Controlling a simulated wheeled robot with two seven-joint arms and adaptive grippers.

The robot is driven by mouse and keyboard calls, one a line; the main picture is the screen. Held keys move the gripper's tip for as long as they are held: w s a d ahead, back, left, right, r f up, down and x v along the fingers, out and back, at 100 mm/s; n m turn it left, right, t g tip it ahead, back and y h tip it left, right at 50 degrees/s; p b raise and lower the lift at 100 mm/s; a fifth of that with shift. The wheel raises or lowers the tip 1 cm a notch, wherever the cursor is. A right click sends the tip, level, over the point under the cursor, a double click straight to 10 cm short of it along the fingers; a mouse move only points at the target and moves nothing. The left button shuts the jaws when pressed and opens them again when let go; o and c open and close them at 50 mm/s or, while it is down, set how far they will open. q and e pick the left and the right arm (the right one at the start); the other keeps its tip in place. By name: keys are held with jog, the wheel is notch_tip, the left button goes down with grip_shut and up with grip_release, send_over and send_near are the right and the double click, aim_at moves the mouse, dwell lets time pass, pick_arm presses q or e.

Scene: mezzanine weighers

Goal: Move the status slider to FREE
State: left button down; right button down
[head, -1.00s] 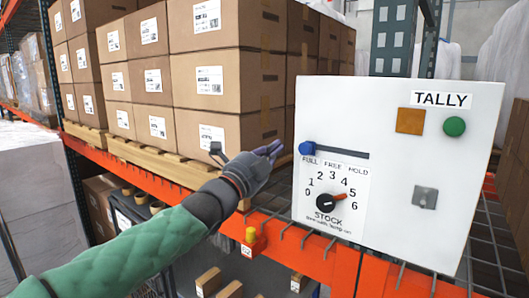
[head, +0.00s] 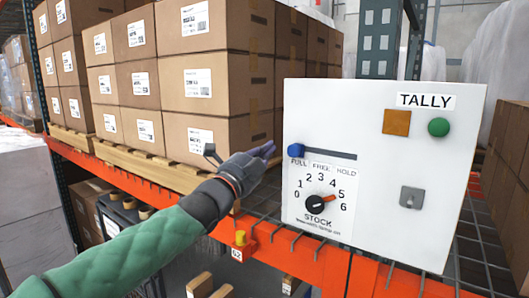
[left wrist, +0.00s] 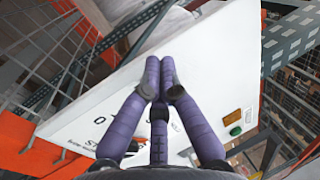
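A white TALLY panel (head: 440,240) stands at the right. Its status slider is a dark horizontal slot (head: 335,156) with a blue knob (head: 296,150) at the left end, above FULL. FREE (head: 321,167) is printed near the middle and HOLD at the right. My left gripper (head: 269,150) is just left of the knob in the picture, its purple fingers pointing at the panel. Contact with the knob is not visible. In the left wrist view its fingertips (left wrist: 159,64) are together with nothing between them, and they hide the slider. My right gripper is out of view.
The panel also carries a STOCK dial (head: 318,202), an orange square (head: 396,122), a green button (head: 438,127) and a grey switch (head: 411,197). An orange shelf beam (head: 270,235) runs below. Stacked cartons (head: 210,85) stand behind the left arm.

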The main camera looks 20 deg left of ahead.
aim_at(290, 143)
pick_arm(q)
jog(key=shift+w+d, duration=0.1)
jog(key=shift+w, duration=0.1)
jog(key=shift+w+d, duration=0.1)
jog(key=shift+w, duration=0.2)
jog(key=shift+w+d, duration=0.25)
jog(key=shift+w, duration=0.35)
jog(key=shift+w+d, duration=0.2)
jog(key=shift+w, duration=0.35)
jog(key=shift+s+d+b, duration=0.1)
jog(key=shift+d+b, duration=0.2)
jog(key=shift+b, duration=0.3)
jog(key=shift+s+d+b, duration=0.2)
jog(key=shift+d+b, duration=0.3)
jog(key=shift+b, duration=0.2)
jog(key=shift+s+d+b, duration=0.15)
jog(key=shift+d+b, duration=0.3)
jog(key=shift+b, duration=0.2)
